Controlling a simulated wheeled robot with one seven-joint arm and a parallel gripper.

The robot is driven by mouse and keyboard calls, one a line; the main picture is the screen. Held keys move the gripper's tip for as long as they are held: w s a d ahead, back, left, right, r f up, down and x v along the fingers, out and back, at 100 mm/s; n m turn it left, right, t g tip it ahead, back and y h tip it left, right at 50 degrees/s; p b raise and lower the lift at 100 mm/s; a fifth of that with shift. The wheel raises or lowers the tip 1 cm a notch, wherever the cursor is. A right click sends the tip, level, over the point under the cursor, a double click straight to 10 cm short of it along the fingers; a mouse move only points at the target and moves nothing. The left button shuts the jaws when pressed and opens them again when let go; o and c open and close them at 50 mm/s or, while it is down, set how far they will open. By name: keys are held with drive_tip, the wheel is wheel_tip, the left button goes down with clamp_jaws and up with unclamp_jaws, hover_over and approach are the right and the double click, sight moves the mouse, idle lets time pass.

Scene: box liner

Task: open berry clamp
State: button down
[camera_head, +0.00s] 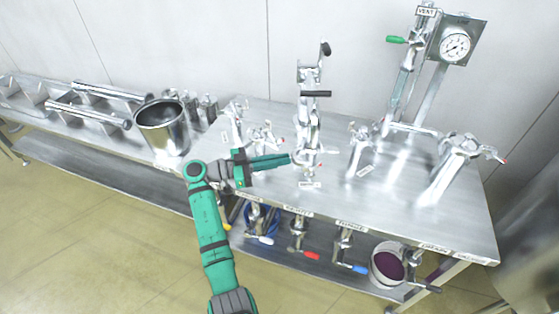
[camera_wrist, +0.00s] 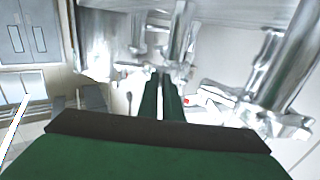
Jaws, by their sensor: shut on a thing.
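My green gripper (camera_head: 290,158) reaches in from the left over the steel table. Its fingers are close together, and their tips are at the clamp (camera_head: 306,158) low on the central upright metal fitting (camera_head: 313,100). In the wrist view the fingers (camera_wrist: 165,76) run forward, nearly parallel, to shiny metal parts. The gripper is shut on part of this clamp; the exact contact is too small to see. No label that I can read says which clamp is the berry one.
Other clamped fittings stand left (camera_head: 265,138) and right (camera_head: 360,148) of the central one. A gauge (camera_head: 455,47) is at the back right. A steel bucket (camera_head: 162,128) stands at the left. Valves with coloured handles hang below the front edge, near a bucket of purple contents (camera_head: 373,282).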

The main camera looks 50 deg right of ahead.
drive_tip(key=shift+w+f+m+g+y, duration=0.15)
drive_tip(key=shift+w+m+g+y, duration=0.05)
drive_tip(key=shift+m+g+y, duration=0.1)
idle(0.4)
drive_tip(key=c, duration=1.9)
unclamp_jaws()
drive_tip(key=shift+c, duration=0.2)
drive_tip(key=v, duration=1)
drive_tip(key=shift+w+a, duration=0.3)
